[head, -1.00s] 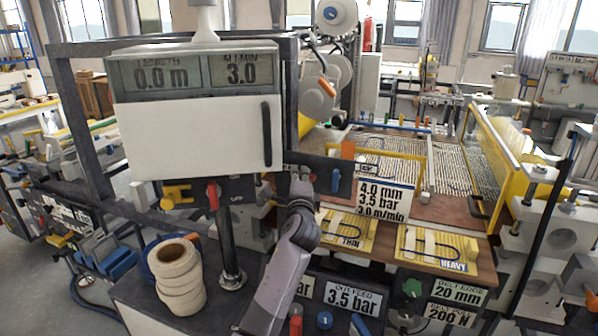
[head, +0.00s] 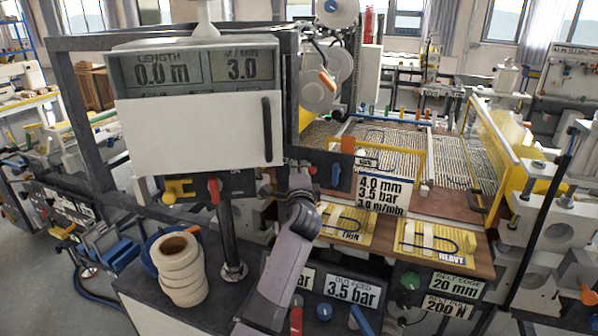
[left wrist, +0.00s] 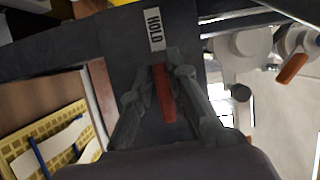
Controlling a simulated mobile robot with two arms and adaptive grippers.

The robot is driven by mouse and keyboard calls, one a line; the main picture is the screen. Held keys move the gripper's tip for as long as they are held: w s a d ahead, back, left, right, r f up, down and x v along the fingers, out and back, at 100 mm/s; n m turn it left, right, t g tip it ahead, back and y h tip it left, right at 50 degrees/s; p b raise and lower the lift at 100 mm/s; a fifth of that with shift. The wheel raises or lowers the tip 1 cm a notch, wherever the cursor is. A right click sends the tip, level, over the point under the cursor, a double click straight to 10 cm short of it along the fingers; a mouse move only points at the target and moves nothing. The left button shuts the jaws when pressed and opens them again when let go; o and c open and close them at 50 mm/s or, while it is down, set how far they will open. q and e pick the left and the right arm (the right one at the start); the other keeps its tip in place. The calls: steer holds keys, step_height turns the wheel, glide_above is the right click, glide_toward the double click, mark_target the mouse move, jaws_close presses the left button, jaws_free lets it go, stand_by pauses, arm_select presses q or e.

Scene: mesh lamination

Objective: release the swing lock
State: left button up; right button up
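A red lever (left wrist: 164,94) sits under a label reading HOLD (left wrist: 155,25) on a dark panel in the left wrist view. My left gripper (left wrist: 165,75) has one finger on each side of this lever, with the fingertips close in against it. In the head view my left gripper (head: 300,178) is at the dark bar right of the display box, and it hides most of the lever there. I cannot tell from the pictures whether this lever is the swing lock. My right gripper is not in view.
The display box (head: 190,135) stands close on the left. An orange block (head: 348,145) and a blue knob (head: 336,173) are on the bar just right of my gripper. Yellow sample boards (head: 437,243) lie on the wooden ledge. A tape roll (head: 180,270) stands at front left.

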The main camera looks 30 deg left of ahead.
arm_select(q)
steer(key=o, duration=0.4)
steer(key=shift+c, duration=0.2)
steer(key=v, duration=1.2)
steer(key=shift+f, duration=0.1)
